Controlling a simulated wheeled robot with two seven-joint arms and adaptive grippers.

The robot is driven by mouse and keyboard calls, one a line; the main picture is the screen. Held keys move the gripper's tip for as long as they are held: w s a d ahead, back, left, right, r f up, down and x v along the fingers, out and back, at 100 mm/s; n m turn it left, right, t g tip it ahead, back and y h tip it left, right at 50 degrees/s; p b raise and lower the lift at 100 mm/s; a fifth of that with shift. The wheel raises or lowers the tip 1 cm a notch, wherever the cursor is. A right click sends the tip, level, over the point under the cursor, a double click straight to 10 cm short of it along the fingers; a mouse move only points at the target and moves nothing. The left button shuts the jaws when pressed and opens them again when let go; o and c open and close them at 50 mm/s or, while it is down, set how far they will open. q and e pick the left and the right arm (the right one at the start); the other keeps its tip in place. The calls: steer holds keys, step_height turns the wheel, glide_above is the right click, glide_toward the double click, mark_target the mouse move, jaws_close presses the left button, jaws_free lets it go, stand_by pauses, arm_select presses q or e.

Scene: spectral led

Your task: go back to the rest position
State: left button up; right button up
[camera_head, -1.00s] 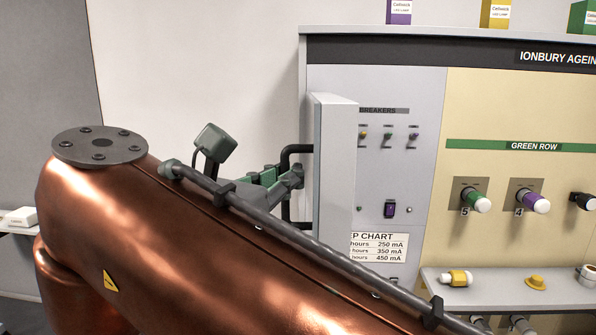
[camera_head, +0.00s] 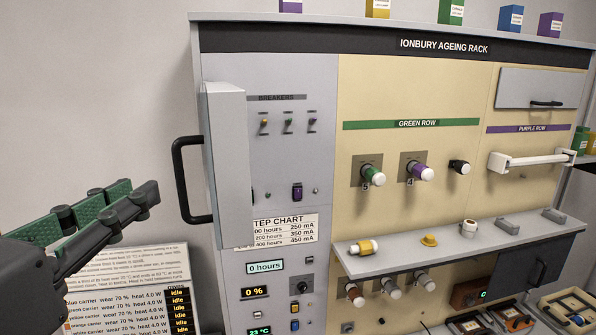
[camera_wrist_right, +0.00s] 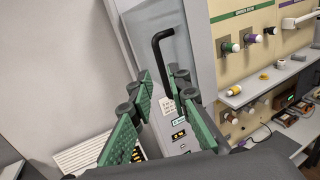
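My right gripper (camera_head: 135,200) is at the left of the head view, left of the black door handle (camera_head: 180,180) and apart from it. Its green-padded fingers show in the right wrist view (camera_wrist_right: 160,105), spread with a gap between them and nothing held. The handle also shows there (camera_wrist_right: 168,55), beyond the fingertips. The handle is on a light-grey door (camera_head: 228,160) that stands out from the left part of the ageing rack (camera_head: 420,45). My left gripper is not in view.
A grey shelf (camera_head: 470,246) on the rack holds a yellow-and-white lamp (camera_head: 362,247), a yellow cap (camera_head: 429,240) and a white roll (camera_head: 468,228). Lamps sit in the green row sockets (camera_head: 372,173). A text panel with a status list (camera_head: 110,300) is below my gripper. The wall at left is bare.

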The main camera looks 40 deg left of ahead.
steer(key=shift+s+d, duration=0.35)
steer(key=shift+s, duration=0.25)
